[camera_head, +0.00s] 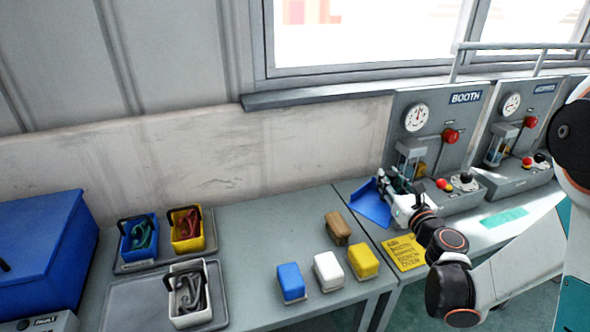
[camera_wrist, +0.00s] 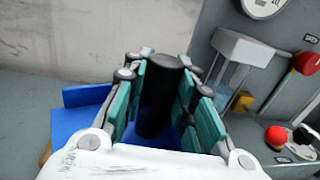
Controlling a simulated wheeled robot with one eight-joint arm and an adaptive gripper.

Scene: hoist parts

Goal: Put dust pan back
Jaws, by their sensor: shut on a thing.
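The blue dust pan (camera_head: 369,207) is at the left side of the booth panel, above or on the right-hand bench. I cannot tell whether it touches the bench. My gripper (camera_head: 386,186) is beside it, shut on its dark upright handle. In the wrist view, the black handle (camera_wrist: 158,98) stands between the teal finger pads of my gripper (camera_wrist: 163,72). The blue pan (camera_wrist: 84,122) spreads out below and to the left. My fingers and palm hide part of the pan there.
The booth panel (camera_head: 468,122) with gauge and red knobs stands close right of my gripper. A yellow sign (camera_head: 404,252) lies in front. Brown (camera_head: 338,229), blue (camera_head: 291,282), white (camera_head: 328,271) and yellow (camera_head: 363,262) blocks stand on the left bench. Its back middle is clear.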

